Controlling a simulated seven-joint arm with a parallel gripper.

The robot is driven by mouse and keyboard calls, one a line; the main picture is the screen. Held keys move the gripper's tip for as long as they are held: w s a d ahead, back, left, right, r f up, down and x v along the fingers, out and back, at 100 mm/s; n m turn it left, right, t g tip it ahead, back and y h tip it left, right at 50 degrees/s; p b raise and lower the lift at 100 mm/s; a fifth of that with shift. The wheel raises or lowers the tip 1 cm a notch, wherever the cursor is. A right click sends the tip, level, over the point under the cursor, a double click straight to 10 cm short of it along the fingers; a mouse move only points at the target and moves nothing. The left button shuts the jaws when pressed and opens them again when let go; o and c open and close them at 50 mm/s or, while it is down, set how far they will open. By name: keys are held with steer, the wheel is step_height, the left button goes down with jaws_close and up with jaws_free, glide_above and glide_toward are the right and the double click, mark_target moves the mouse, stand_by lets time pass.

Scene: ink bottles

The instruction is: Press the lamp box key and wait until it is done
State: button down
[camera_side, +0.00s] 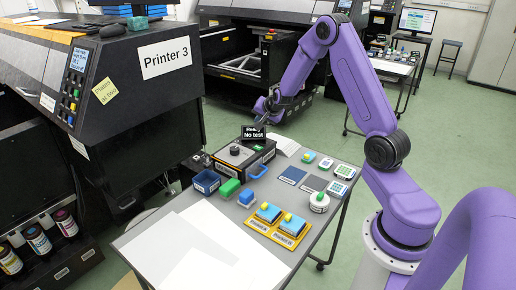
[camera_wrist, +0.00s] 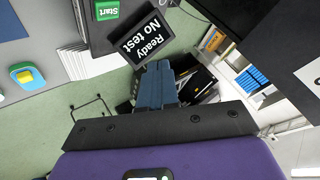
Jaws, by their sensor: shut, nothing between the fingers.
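The lamp box (camera_side: 232,166) is a dark box with a round knob on top, at the back left of the grey table in the side view. Its small black display (camera_side: 253,134) stands at its rear edge; in the wrist view the display (camera_wrist: 143,38) reads "Ready" and "No test". A green key marked "Start" (camera_wrist: 107,10) shows beside that display in the wrist view. My gripper (camera_wrist: 158,66) shows there as two blue fingers together, shut and empty, with their tips near the display's edge. In the side view my wrist is behind and above the box, apart from the key.
Printer 3 (camera_side: 120,90) stands close on the left.

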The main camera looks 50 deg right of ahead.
mark_target(260, 148)
steer(key=shift+f, duration=4.3)
steer(key=shift+f, duration=0.2)
steer(key=shift+f, duration=0.25)
steer(key=shift+f, duration=0.45)
steer(key=shift+r, duration=0.85)
steer(key=shift+r, duration=2.55)
steer(key=shift+a, duration=0.1)
